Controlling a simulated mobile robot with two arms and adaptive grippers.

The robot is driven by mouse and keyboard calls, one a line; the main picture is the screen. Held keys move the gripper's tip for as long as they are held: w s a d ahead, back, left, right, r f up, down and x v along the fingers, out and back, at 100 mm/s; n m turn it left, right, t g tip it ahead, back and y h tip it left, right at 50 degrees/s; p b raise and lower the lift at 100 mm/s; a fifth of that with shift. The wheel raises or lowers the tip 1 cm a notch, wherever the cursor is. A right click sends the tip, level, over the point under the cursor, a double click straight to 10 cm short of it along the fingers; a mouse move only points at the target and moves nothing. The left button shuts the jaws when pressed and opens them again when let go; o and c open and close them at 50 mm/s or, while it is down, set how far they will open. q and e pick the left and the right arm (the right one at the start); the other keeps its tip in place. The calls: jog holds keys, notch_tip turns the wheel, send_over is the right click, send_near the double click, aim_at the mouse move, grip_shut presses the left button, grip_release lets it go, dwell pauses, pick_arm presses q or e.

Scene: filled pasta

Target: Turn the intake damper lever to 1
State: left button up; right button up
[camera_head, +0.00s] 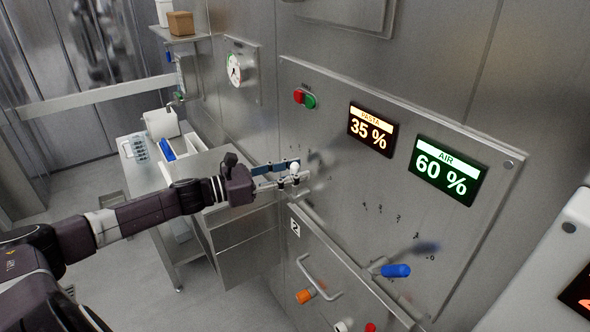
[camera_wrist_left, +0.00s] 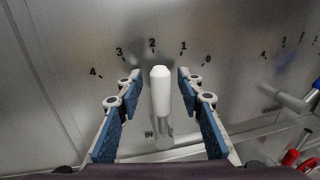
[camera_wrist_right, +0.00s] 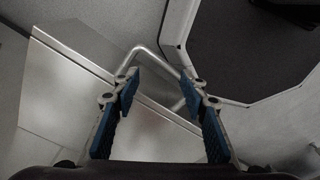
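A white-handled lever (camera_wrist_left: 160,90) stands upright in the left wrist view, its tip just right of the 2 on a dial marked 0 to 4. It also shows as a white knob in the head view (camera_head: 295,168). My left gripper (camera_head: 290,173) is open, with one blue-padded finger on each side of the handle and gaps visible on both sides. A second lever with a blue handle (camera_head: 396,270) sits lower right on the panel, near its own 0. My right gripper (camera_wrist_right: 160,76) is open and empty; it is outside the head view.
The steel panel carries a PASTA display (camera_head: 370,130) reading 35 % and an AIR display (camera_head: 447,170) reading 60 %. A red and green switch (camera_head: 304,98) is above. A bar handle (camera_head: 318,278) and an orange knob (camera_head: 304,296) are below.

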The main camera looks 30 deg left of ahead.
pick_arm(q)
jog(key=shift+w+d, duration=0.1)
jog(key=shift+d, duration=0.05)
jog(key=shift+c, duration=0.3)
grip_shut()
